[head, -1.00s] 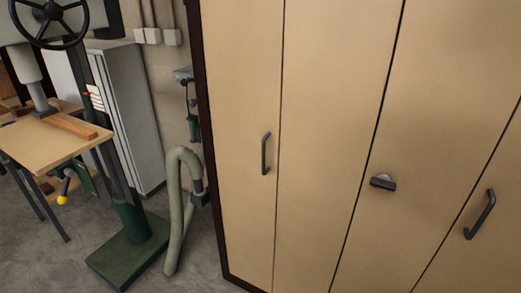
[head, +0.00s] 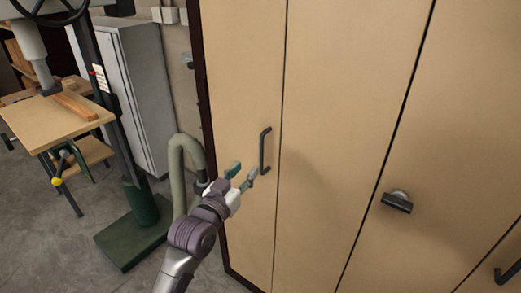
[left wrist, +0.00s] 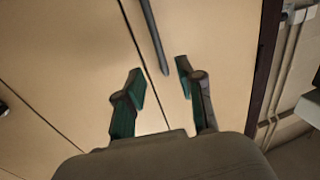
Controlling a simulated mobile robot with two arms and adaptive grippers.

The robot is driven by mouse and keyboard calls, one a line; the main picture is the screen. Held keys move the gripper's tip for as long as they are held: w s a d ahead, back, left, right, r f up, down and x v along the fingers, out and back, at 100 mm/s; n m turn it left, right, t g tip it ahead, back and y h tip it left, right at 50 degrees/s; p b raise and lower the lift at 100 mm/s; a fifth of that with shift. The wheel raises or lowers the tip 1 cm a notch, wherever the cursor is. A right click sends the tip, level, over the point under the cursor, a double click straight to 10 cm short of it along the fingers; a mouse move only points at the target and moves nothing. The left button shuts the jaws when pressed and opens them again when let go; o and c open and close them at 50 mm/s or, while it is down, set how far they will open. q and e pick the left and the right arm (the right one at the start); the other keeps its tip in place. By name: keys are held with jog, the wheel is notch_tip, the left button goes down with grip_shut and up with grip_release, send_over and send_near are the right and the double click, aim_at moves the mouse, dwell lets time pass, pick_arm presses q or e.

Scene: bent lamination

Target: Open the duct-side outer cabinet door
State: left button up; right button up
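The duct-side outer cabinet door (head: 240,80) is the leftmost tan panel in the head view, beside the grey-green duct hose, and it is shut. Its dark bar handle (head: 264,150) stands upright near the panel's right edge. My left gripper (head: 243,176) is open and empty, just left of and below the handle's lower end. In the left wrist view, the open fingers (left wrist: 160,80) point at the door (left wrist: 215,45), and the handle's end (left wrist: 155,38) lies just beyond and between the fingertips. I see no clear contact. My right gripper is not in view.
The hose (head: 180,165) stands close left of the cabinet. A drill press with a green base (head: 137,232) and wooden table (head: 55,120) is further left. A dark latch (head: 397,202) and another handle (head: 508,271) are on the panels to the right.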

aim_at(261, 152)
pick_arm(q)
jog(key=x, duration=1)
jog(key=shift+w+d+f+p, duration=0.15)
jog(key=shift+w+d+p, duration=0.05)
jog(key=shift+w+p, duration=0.1)
grip_shut()
